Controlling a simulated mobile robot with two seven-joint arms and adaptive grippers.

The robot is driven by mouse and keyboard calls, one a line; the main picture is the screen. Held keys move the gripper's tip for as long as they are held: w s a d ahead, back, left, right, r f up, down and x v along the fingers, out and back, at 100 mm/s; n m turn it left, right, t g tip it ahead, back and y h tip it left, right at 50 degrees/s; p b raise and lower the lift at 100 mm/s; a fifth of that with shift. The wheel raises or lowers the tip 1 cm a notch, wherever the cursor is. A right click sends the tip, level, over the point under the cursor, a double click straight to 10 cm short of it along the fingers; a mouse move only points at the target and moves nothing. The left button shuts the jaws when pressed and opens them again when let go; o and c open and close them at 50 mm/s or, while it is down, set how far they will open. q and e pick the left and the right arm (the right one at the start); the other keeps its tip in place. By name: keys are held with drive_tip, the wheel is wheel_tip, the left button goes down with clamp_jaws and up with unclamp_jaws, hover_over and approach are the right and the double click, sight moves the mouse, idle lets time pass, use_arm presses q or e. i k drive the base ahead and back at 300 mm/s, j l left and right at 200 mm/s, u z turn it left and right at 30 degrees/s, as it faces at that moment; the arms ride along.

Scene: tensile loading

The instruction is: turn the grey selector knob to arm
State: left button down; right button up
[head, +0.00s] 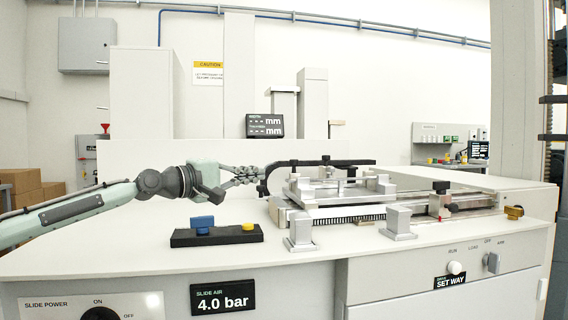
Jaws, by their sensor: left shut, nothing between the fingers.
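The grey selector knob (492,263) is on the cabinet's front face at the lower right. Small labels RUN, LOAD, OFF and ARM sit above this area. The knob's grip looks upright, but I cannot tell which label it points to. My left gripper (252,174) is shut and empty above the worktop, by the left end of the slide rig. It is far to the left of the grey knob and higher. My right gripper is not in view.
A white round knob (455,268) is just left of the grey one, above a SET WAY plate (450,282). The slide rig (340,190) fills the worktop's middle and right. A black block (216,236) with blue and yellow parts lies front left. A SLIDE AIR display (222,298) reads 4.0 bar.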

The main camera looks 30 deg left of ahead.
sight(492, 259)
drive_tip(key=i+j, duration=0.8)
